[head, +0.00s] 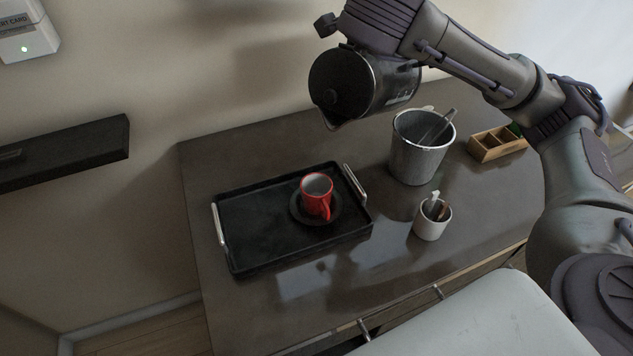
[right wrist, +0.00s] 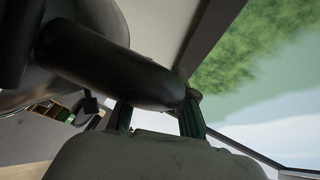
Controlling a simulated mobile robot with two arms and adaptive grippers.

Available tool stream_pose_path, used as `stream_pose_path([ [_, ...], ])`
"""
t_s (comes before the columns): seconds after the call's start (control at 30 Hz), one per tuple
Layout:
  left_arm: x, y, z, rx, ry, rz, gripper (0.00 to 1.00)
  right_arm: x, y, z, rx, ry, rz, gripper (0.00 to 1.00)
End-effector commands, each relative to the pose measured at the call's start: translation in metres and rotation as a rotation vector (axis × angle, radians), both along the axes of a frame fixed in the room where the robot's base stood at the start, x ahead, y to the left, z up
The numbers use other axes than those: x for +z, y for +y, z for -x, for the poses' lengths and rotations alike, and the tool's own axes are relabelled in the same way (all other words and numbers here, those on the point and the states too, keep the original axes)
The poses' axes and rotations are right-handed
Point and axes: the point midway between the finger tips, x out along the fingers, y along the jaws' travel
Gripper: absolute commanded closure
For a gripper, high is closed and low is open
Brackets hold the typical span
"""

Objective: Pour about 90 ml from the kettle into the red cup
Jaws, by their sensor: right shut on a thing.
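The kettle (head: 368,84), dark and metallic with a black lid, is held up above the table, tilted with its spout down and toward the left. Its spout is above and to the right of the red cup (head: 317,198). The cup stands upright on a dark saucer on the black tray (head: 262,254); no liquid stream shows. My right gripper (right wrist: 160,118) is shut on the kettle's black handle (right wrist: 120,68) in the right wrist view. In the head view the arm hides the handle. My left gripper is not in view.
A metal bucket (head: 421,158) with a utensil, a white holder (head: 431,221) with sticks and a wooden box (head: 494,145) stand right of the tray. A dark wall shelf (head: 70,153) is at left. The table's (head: 300,290) front is clear.

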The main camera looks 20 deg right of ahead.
Motion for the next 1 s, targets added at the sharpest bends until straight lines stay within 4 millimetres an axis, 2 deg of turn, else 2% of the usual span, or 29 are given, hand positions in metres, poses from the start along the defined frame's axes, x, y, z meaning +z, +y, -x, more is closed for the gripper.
stream_pose_path([
  [0.27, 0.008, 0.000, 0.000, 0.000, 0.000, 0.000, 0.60, 0.007, -0.003, -0.001, -0.002, 0.002, -0.016, 1.00],
  [0.5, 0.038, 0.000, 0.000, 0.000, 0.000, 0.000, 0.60, 0.017, -0.019, -0.010, -0.004, 0.061, -0.113, 1.00],
  [0.67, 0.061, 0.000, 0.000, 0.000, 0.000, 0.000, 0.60, 0.016, -0.035, -0.020, -0.006, 0.133, -0.233, 1.00],
  [0.8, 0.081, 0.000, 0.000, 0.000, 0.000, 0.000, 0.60, 0.009, -0.049, -0.029, -0.006, 0.221, -0.381, 1.00],
  [1.0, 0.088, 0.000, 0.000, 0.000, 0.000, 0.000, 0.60, -0.011, -0.067, -0.041, -0.005, 0.325, -0.553, 1.00],
])
